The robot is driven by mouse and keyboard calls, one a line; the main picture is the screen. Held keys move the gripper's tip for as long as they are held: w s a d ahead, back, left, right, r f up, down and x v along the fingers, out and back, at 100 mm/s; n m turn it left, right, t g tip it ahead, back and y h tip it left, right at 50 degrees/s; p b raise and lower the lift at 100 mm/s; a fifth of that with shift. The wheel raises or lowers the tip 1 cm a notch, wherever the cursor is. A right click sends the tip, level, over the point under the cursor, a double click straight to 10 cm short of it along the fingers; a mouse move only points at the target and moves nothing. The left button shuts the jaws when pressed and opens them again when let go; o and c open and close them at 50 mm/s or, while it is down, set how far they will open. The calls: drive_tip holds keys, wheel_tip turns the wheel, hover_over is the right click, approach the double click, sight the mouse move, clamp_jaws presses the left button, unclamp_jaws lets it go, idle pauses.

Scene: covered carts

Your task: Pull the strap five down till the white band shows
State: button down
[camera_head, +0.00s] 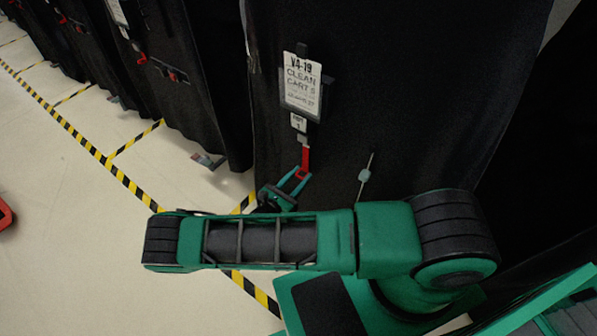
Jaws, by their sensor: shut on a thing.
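A narrow red strap (306,156) hangs on the front of the black covered cart (400,90), just below a small white tag (298,122). My green gripper (300,174) is at the lower end of this strap, with its fingers shut on it. The fingers hide the strap's lowest part. I cannot make out a white band on the strap. No number five is readable beside it.
A thin cord with a grey toggle (364,175) hangs to the right. More covered carts (190,80) stand at left. Yellow-black tape (105,160) crosses the open pale floor.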

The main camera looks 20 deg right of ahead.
drive_tip(key=shift+a+f, duration=0.15)
drive_tip(key=shift+f, duration=0.05)
drive_tip(key=c, duration=1.2)
unclamp_jaws()
drive_tip(key=v, duration=1)
drive_tip(key=shift+s+a, duration=0.2)
drive_tip(key=shift+a, duration=0.1)
